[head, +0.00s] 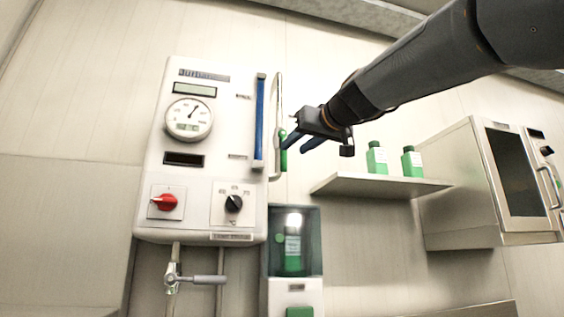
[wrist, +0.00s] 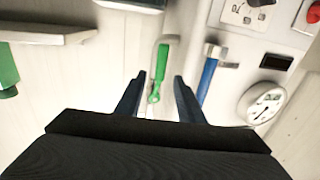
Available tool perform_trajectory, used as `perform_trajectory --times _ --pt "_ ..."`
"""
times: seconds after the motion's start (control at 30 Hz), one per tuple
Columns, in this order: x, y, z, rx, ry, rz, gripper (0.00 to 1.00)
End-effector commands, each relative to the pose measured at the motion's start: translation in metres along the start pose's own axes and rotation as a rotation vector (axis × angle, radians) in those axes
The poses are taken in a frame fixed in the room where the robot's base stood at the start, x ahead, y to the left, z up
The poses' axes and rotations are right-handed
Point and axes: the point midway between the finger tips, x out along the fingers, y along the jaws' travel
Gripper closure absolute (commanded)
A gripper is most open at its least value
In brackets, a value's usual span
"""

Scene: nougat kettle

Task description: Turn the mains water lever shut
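A green lever (head: 283,146) hangs down along a pale pipe on the wall, right beside the white control panel. A long blue handle (head: 260,122) runs upright on the panel's right side. A grey lever (head: 205,279) lies level on a pipe below the panel. No readable label shows which is the mains water lever. My gripper (head: 296,147) is by the green lever, open. In the wrist view, the green lever (wrist: 161,70) shows between my two spread fingers (wrist: 158,88), beyond their tips. Contact is not visible. The blue handle (wrist: 208,78) is just right of the fingers there.
The white panel (head: 205,225) has a gauge (head: 189,118), a red knob (head: 165,202) and a black knob (head: 234,203). A dispenser (head: 293,242) stands below right. A shelf (head: 380,187) with two green bottles and a wall cabinet (head: 490,185) are further right.

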Motion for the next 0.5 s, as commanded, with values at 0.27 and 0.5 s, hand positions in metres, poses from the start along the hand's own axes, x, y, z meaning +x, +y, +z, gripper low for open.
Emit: perform_trajectory --times 0.27,0.5 --pt "0.029 -0.008 -0.002 0.001 -0.002 -0.013 0.65" --pt "0.064 -0.010 -0.003 0.000 0.000 -0.014 0.65"
